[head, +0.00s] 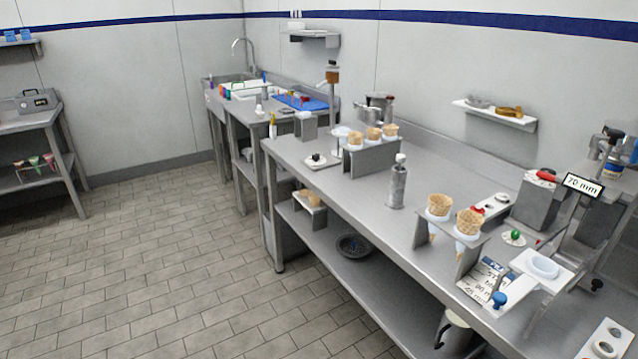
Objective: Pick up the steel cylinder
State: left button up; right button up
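A grey steel cylinder (398,187) with a white top stands upright on the steel workbench (345,205), near its front edge. It is between the rear cone holder and the front cone holder, with bare bench around it. Neither of my grippers shows in the head view, so their state is hidden.
A cone holder (372,160) with several cones stands behind the cylinder, to its left. Another holder (446,246) with two cones stands to its right. The tiled floor (170,270) at left is clear.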

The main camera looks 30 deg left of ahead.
aim_at(395, 201)
jog(key=u, duration=0.4)
jog(key=i+j, duration=0.35)
jog(key=i+j+z, duration=0.3)
jog(key=z, duration=0.15)
jog(key=i+j+z, duration=0.25)
jog(key=j+z, duration=0.25)
jog(key=l, duration=0.1)
